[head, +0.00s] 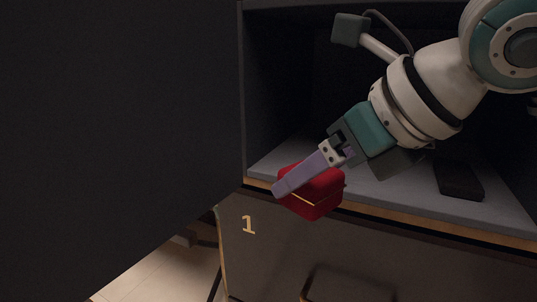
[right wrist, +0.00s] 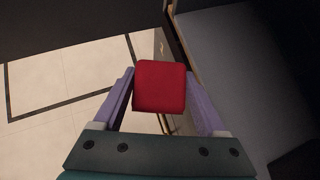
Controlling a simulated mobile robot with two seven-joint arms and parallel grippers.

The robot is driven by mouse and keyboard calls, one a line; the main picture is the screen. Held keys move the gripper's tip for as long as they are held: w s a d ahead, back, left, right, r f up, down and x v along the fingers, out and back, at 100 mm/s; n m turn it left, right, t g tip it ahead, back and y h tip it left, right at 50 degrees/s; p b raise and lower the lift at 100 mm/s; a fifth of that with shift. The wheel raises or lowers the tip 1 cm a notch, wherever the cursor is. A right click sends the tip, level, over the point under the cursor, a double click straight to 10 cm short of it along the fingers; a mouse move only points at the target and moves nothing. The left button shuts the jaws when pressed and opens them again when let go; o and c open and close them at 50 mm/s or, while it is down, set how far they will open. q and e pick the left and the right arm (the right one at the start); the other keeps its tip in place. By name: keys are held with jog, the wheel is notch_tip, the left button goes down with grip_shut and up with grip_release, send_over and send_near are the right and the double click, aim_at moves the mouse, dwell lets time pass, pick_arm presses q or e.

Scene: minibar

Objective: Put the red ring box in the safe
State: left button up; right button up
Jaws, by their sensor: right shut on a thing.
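The red ring box (head: 318,201) is held by my right gripper (head: 296,186) in the head view, in front of the safe's opening near its front edge. In the right wrist view the box (right wrist: 160,87) sits between the two purple fingers of my right gripper (right wrist: 160,95), which is shut on it. The safe (head: 390,184) is a dark compartment with a grey floor, open at the front. Its dark door (head: 120,110) seems to fill the left of the head view, swung open. My left gripper is not in view.
A dark flat object (head: 459,180) lies on the safe floor at the right. Below the safe is a drawer front marked 1 (head: 248,225) with a handle (head: 350,285). The rest of the visible safe floor looks clear. Light floor tiles (right wrist: 60,80) show below left.

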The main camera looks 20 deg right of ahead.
jog(key=w+d, duration=0.2)
jog(key=d, duration=0.1)
jog(key=w+d+b, duration=0.1)
jog(key=w+d, duration=0.2)
jog(key=w+d+b, duration=0.1)
jog(key=w+d, duration=0.2)
jog(key=shift+d, duration=0.1)
jog(key=shift+w+d+f+b, duration=0.1)
jog(key=shift+w+d+b, duration=0.35)
jog(key=shift+w+d, duration=0.65)
jog(key=shift+s+f, duration=0.15)
jog(key=shift+f, duration=0.45)
jog(key=shift+s, duration=0.1)
jog(key=shift+f, duration=0.1)
jog(key=shift+f+b, duration=0.15)
jog(key=shift+b, duration=0.2)
jog(key=o, duration=1.5)
jog(key=shift+c, duration=0.2)
